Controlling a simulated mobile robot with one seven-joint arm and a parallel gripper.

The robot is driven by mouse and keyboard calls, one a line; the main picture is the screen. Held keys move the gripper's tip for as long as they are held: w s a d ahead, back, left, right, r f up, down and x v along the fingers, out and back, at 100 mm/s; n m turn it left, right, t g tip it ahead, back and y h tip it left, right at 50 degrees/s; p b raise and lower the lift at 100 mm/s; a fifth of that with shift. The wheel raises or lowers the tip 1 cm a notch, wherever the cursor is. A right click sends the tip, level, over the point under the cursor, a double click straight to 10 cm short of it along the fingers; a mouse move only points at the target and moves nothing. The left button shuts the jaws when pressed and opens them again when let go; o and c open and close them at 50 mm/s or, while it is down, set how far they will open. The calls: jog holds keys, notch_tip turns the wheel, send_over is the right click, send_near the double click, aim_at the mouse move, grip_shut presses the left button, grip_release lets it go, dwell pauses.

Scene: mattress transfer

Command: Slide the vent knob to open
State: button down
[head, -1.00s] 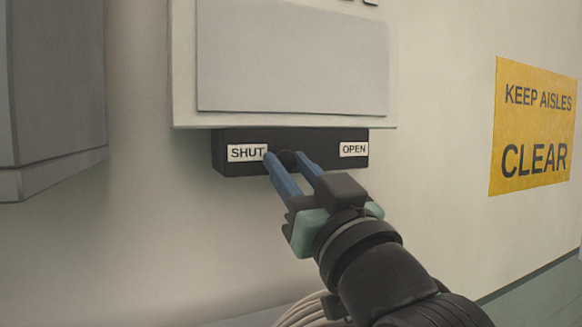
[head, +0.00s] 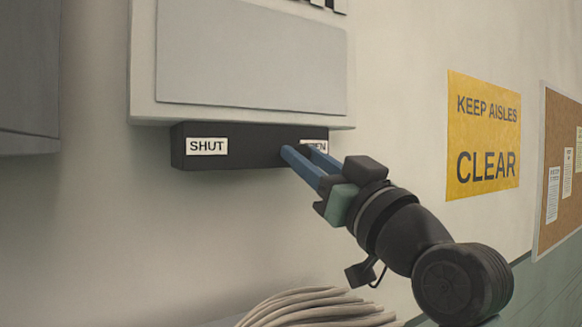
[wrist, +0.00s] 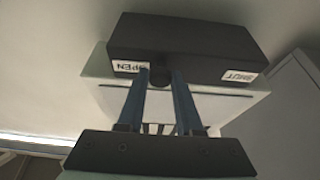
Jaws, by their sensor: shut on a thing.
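The black vent bar (head: 255,146) is fixed under a pale wall panel, with a SHUT label (head: 206,146) at its left end and an OPEN label (head: 321,147) at its right. My gripper (head: 297,149) is at the bar's right end, its blue fingers covering part of the OPEN label. In the wrist view, turned upside down, the small dark knob (wrist: 159,77) sits between the fingertips, beside the OPEN label (wrist: 130,67) and far from the SHUT label (wrist: 239,77). The fingers are shut on the knob. In the head view they hide it.
The pale panel (head: 140,105) stands directly above the bar. A yellow aisle sign (head: 484,135) and a cork board (head: 556,180) are on the wall to the right. A coiled cable (head: 310,309) lies below. A grey cabinet (head: 28,80) is at the left.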

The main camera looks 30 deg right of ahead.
jog(key=c, duration=0.6)
grip_release()
jog(key=shift+d, duration=0.35)
jog(key=shift+a, duration=0.1)
jog(key=b+v, duration=0.7)
jog(key=v, duration=0.6)
